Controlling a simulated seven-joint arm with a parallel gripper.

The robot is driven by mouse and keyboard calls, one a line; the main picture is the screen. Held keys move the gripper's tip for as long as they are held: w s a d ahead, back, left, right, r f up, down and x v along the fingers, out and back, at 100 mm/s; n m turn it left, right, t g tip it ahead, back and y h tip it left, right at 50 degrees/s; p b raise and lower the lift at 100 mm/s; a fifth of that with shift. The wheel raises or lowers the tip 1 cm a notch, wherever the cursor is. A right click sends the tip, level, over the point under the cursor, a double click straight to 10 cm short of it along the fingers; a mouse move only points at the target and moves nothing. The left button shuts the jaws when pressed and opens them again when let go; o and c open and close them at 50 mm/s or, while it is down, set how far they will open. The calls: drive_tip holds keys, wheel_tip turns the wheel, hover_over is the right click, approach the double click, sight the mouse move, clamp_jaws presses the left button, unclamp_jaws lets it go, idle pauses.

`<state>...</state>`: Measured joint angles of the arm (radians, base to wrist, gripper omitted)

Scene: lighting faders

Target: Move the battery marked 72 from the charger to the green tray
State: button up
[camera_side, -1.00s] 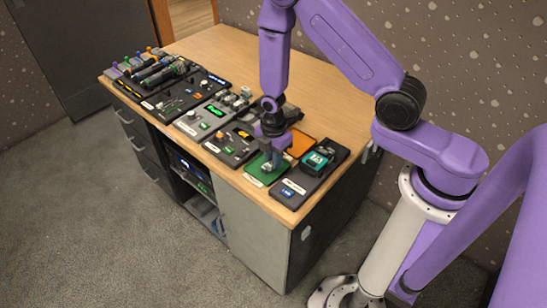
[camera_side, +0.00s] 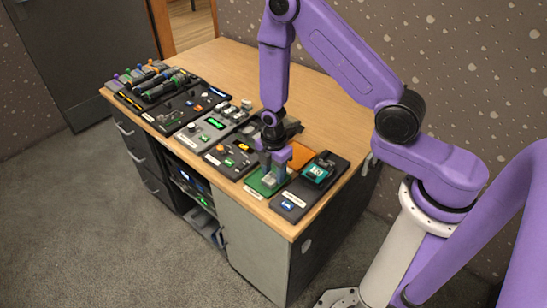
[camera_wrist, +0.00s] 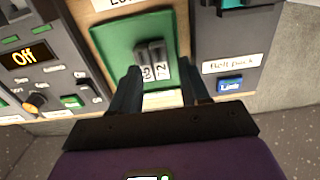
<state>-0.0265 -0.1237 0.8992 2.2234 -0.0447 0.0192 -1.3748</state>
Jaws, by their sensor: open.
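The battery marked 72 (camera_wrist: 159,62) is dark grey and is in the green tray (camera_wrist: 112,38), right beside a second dark grey battery (camera_wrist: 143,65) whose number is hard to read. The green tray also shows in the side view (camera_side: 254,184). My gripper (camera_wrist: 161,97) is open over the near part of the tray, one finger to each side of the two batteries in the wrist view. I see no grip on either battery. In the side view my gripper (camera_side: 271,178) is low over the tray and hides most of its inside. I cannot make out the charger for sure.
A dark panel labelled Belt pack (camera_wrist: 231,62) lies right of the tray, with a teal device (camera_side: 318,170) on it. A control panel with an orange Off display (camera_wrist: 28,55) lies to the left. More panels fill the desk's left; the back of the desk (camera_side: 335,120) is clear.

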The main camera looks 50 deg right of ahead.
sight(273, 179)
drive_tip(key=shift+s+a+r+m, duration=0.3)
drive_tip(key=shift+s+a+r, duration=0.45)
drive_tip(key=shift+r, duration=3.3)
drive_tip(key=shift+s+a+r+m, duration=0.4)
drive_tip(key=shift+s+r, duration=0.5)
drive_tip(key=shift+r, duration=3.15)
drive_tip(key=s+r+m, duration=0.2)
drive_tip(key=s+r, duration=0.2)
drive_tip(key=s, duration=0.6)
drive_tip(key=s+d+r+m, duration=0.1)
drive_tip(key=s+r, duration=0.4)
drive_tip(key=s, duration=0.6)
drive_tip(key=shift+d+r+m, duration=0.25)
drive_tip(key=shift+r+m, duration=0.05)
drive_tip(key=shift+m, duration=0.2)
